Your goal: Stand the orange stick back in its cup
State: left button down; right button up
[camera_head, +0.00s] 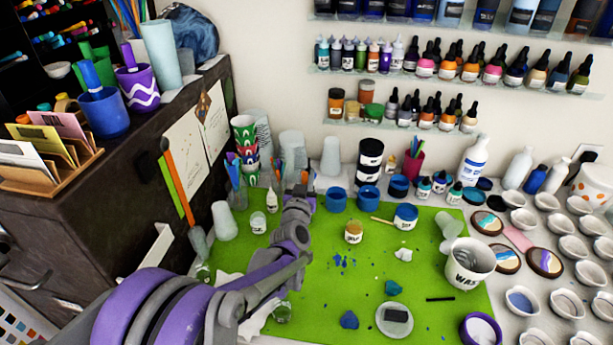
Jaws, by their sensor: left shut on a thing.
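My left arm reaches in from the bottom left over the green mat. My left gripper (299,192) is at the mat's back edge, shut on a thin stick that I take for the orange stick; the gripper hides most of it and its colour is hard to tell. A clear cup with several thin sticks (281,172) stands just behind the gripper. Another clear cup with blue sticks (236,180) stands to its left. A dark red cup (413,165) with coloured sticks stands farther right by the wall. My right gripper is not in view.
Stacked patterned cups (244,130) stand left of the gripper. A dark cabinet (140,190) borders the left. Bowls crowd the right.

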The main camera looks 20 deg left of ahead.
pick_arm(q)
jog(key=c, duration=0.7)
grip_release()
jog(key=shift+c, duration=0.2)
jog(key=b+v, duration=0.1)
jog(key=v, duration=0.9)
jog(key=shift+s+b, duration=0.35)
jog(key=shift+s, duration=0.05)
jog(key=shift+d, duration=0.15)
